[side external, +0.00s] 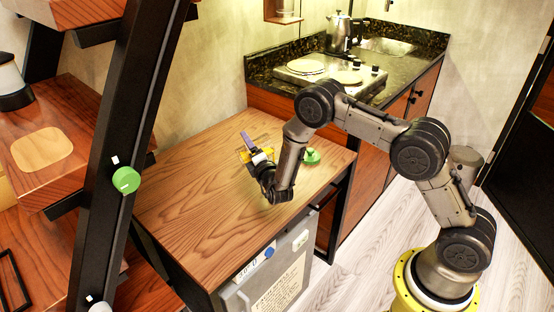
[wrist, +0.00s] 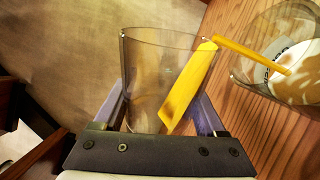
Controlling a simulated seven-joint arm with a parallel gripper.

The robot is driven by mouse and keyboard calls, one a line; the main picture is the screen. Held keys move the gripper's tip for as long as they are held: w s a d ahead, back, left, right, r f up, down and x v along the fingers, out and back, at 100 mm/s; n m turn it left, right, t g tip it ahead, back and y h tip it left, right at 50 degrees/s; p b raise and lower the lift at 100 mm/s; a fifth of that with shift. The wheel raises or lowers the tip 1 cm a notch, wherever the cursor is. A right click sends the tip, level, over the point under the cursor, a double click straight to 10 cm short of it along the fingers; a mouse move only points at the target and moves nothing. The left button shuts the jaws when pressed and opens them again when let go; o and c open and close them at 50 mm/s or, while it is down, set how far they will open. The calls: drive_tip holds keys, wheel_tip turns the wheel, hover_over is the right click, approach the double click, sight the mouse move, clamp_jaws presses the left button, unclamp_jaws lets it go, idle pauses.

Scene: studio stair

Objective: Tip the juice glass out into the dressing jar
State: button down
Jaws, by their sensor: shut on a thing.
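My gripper (wrist: 158,115), with bluish-purple fingers, is shut on the clear juice glass (wrist: 142,65) and holds it strongly tilted over the table. Yellow juice (wrist: 187,90) lies along one wall of the glass up to its rim. A yellow stream (wrist: 250,55) runs from that rim into the clear dressing jar (wrist: 262,82) at the right of the wrist view. Whitish contents and part of a label show in the jar, which the frame edge cuts off. In the side view my gripper (side external: 250,150) is above the wooden table; glass and jar are hard to make out there.
The wooden table (side external: 195,205) is mostly bare. A green object (side external: 311,157) stands right of my gripper. A counter with a hob (side external: 330,74) and a metal pot (side external: 340,34) is behind; a dark stair beam (side external: 125,130) rises at left.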

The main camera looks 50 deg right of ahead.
drive_tip(key=shift+s+d+r+m, duration=0.2)
drive_tip(key=shift+d+r+m, duration=0.15)
drive_tip(key=shift+m, duration=0.25)
idle(0.4)
drive_tip(key=shift+d+r+m, duration=0.15)
drive_tip(key=shift+r+m, duration=0.25)
drive_tip(key=shift+m, duration=0.3)
idle(0.6)
